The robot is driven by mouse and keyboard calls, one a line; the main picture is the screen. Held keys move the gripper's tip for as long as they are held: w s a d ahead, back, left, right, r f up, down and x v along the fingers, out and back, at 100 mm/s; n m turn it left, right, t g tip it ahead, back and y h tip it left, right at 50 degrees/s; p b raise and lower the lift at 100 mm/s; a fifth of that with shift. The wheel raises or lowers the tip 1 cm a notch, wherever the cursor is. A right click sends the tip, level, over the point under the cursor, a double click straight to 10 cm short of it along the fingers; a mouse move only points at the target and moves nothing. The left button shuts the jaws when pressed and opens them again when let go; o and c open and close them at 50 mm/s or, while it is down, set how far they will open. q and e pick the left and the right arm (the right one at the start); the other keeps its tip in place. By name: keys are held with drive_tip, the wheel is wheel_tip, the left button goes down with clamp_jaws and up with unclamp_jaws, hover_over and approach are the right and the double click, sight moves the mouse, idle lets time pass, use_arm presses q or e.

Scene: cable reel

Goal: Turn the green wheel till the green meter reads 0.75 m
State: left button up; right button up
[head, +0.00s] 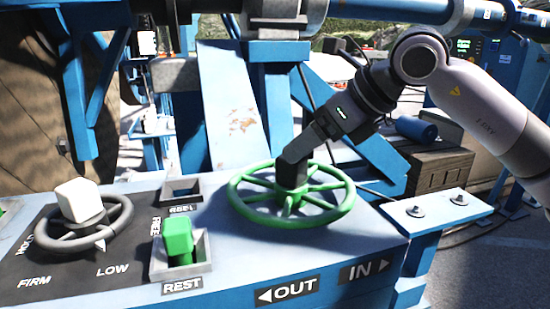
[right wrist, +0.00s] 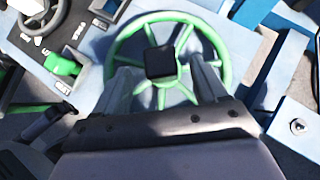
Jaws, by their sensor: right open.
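The green wheel (head: 334,209) lies flat on the blue console, a spoked ring with a dark square hub post. My right gripper (head: 291,170) comes down from the upper right over the wheel's middle. In the right wrist view the wheel (right wrist: 226,62) fills the upper middle, and my open fingers (right wrist: 165,82) stand on either side of the dark hub post (right wrist: 160,62). I cannot tell whether they touch it. A green meter cannot be made out; a small screen (head: 463,45) at the far right back is too small to read. My left gripper is not in view.
A green handle (head: 178,236) stands in a slot marked REST, left of the wheel. A grey dial with a white knob (head: 77,200) is further left. IN and OUT labels (head: 288,290) mark the console's front. A blue bracket with bolts (head: 438,208) is at right.

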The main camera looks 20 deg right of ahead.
sight(285, 162)
drive_tip(key=p+x, duration=0.1)
drive_tip(key=x, duration=0.5)
drive_tip(key=shift+w+a+f, duration=0.15)
drive_tip(key=shift+a+f, duration=0.1)
clamp_jaws()
